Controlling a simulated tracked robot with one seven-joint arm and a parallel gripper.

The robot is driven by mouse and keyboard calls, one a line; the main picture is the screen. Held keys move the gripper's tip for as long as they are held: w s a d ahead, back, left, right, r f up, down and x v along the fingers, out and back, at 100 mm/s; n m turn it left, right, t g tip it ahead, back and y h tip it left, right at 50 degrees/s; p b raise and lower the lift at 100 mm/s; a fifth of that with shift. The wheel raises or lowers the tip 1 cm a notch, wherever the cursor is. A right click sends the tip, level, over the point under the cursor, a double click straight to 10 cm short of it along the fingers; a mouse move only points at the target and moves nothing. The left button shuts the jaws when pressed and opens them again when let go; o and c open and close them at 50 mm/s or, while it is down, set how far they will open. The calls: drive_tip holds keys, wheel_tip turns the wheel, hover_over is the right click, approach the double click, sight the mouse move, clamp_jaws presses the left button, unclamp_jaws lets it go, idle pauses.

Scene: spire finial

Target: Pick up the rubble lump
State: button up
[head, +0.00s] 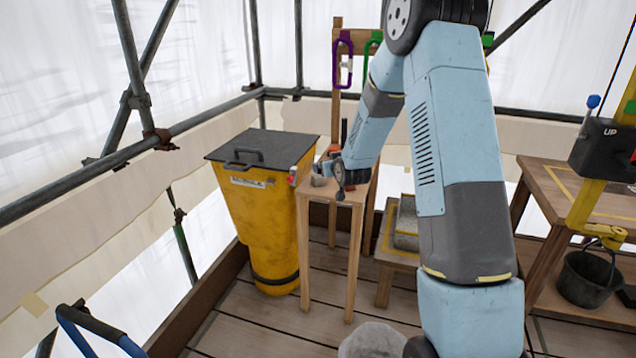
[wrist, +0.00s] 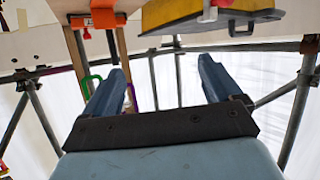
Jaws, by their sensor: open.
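The lump is not clearly visible in the wrist view.
A yellow bin (head: 262,215) with a dark lid stands just left of the stand. An orange item (head: 331,152) is behind the lump. Purple and green carabiners (head: 343,62) hang behind. Stone blocks (head: 405,225) sit right, and a black bucket (head: 587,275) is farther right.

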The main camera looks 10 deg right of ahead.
sight(320, 183)
drive_tip(key=w+f+t, duration=0.2)
drive_tip(key=w+f, duration=0.2)
drive_tip(key=f, duration=1)
drive_tip(key=shift+m, duration=0.3)
drive_tip(key=x, duration=0.8)
drive_tip(key=shift+r, duration=0.25)
drive_tip(key=x, duration=0.4)
drive_tip(key=shift+w+d+f, duration=0.1)
drive_tip(key=shift+d+f, duration=0.2)
drive_tip(key=shift+w, duration=0.6)
drive_tip(key=c, duration=1.3)
drive_tip(key=shift+c, duration=0.2)
